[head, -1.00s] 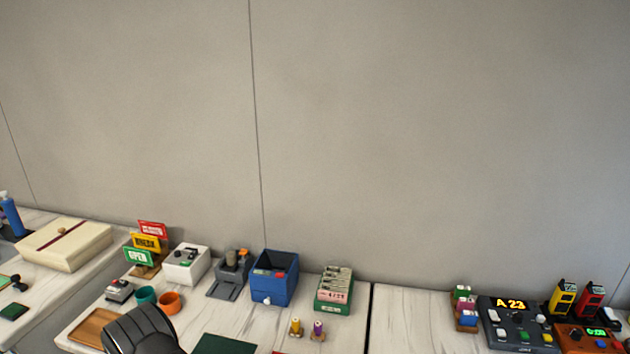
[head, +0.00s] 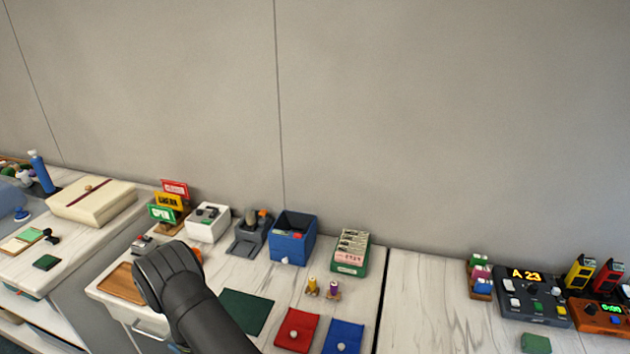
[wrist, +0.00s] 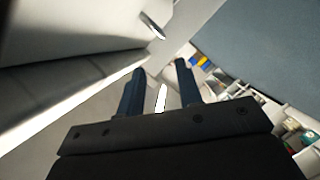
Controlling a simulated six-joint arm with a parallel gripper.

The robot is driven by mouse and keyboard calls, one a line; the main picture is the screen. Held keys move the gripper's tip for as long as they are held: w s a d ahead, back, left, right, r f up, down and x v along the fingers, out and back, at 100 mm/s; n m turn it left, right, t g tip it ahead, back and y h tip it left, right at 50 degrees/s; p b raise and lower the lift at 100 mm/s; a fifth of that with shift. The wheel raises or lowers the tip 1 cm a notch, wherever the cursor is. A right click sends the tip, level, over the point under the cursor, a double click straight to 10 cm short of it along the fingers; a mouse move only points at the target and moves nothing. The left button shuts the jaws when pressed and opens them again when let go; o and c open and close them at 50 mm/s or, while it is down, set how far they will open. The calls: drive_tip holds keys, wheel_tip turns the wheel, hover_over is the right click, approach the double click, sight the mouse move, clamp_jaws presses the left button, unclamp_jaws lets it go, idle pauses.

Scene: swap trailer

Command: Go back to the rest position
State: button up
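My gripper (wrist: 158,90) shows in the wrist view with its two dark fingers apart and nothing between them. Below it in that view are a grey floor and the side of a cabinet (wrist: 70,25). In the head view my dark arm reaches up from the bottom over the counter's front left, and its bulky joint hides part of the counter there. The gripper's fingers cannot be seen in the head view.
On the counter stand a wooden tray (head: 122,284), a blue box (head: 293,238), a green card box (head: 351,252), a dark green mat (head: 246,310), a red pouch (head: 297,331) and a blue pouch (head: 343,337). A display console (head: 531,304) stands at right.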

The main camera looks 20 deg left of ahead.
sight(151, 337)
drive_tip(key=x, duration=1.4)
drive_tip(key=shift+a, duration=0.15)
drive_tip(key=s+a+v, duration=0.1)
drive_tip(key=s+v, duration=0.1)
drive_tip(key=v, duration=0.7)
drive_tip(key=s+v, duration=0.2)
drive_tip(key=v, duration=0.8)
drive_tip(key=s+a+f+n+g+h, duration=0.2)
drive_tip(key=a+f+n+g+h, duration=0.1)
drive_tip(key=a, duration=0.4)
drive_tip(key=shift+s, duration=0.1)
